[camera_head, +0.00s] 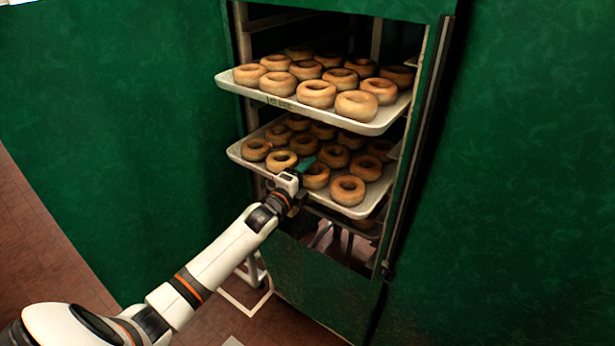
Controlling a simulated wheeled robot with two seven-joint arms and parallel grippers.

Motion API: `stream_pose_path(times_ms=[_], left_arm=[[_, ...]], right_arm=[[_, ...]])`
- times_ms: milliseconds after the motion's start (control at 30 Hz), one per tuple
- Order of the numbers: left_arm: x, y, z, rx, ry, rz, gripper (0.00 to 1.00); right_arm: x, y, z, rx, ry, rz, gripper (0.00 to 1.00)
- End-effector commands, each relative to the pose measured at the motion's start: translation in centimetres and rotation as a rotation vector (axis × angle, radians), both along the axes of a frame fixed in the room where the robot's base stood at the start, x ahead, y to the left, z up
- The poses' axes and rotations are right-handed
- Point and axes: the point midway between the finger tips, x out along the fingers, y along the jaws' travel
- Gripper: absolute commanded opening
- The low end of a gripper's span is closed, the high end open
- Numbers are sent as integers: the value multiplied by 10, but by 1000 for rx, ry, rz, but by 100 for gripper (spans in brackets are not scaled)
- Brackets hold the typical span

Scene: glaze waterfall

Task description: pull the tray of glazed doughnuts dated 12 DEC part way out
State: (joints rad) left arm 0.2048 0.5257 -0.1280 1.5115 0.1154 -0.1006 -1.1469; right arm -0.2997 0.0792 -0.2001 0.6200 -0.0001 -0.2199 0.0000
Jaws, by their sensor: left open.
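Two pale trays of ring doughnuts stand one above the other in a rack. The upper tray (385,121) juts out from the rack. A small dark label (279,101) on its front edge seems to end in "DEC", but I cannot read the number surely. The lower tray (239,153) also juts out, with brown doughnuts (347,190) on it. My left gripper (304,167) is open at the front edge of the lower tray and hides part of that edge. I cannot tell whether it touches the tray. No label shows on the lower tray. My right gripper is out of view.
A green cabinet (500,190) surrounds the rack opening, with an upright metal edge (418,150) close to the trays' right side. Another tray level (345,222) shows dimly below. A green panel (110,130) stands at left. The tiled floor (50,255) at lower left is clear.

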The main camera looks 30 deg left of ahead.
Motion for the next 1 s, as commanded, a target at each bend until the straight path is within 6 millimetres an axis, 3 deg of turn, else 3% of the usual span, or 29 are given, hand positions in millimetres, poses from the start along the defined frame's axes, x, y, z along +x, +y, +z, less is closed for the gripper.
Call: stream_pose_path(times_ms=[367,567,800,1000], left_arm=[[-5,0,0,0,-2,-1,69],[-35,1,-3,2,0,-2,69],[-85,3,-4,1,1,-2,69],[-111,5,-2,0,1,0,69]], right_arm=[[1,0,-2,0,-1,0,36],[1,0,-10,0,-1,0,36],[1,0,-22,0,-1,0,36],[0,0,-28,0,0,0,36]])
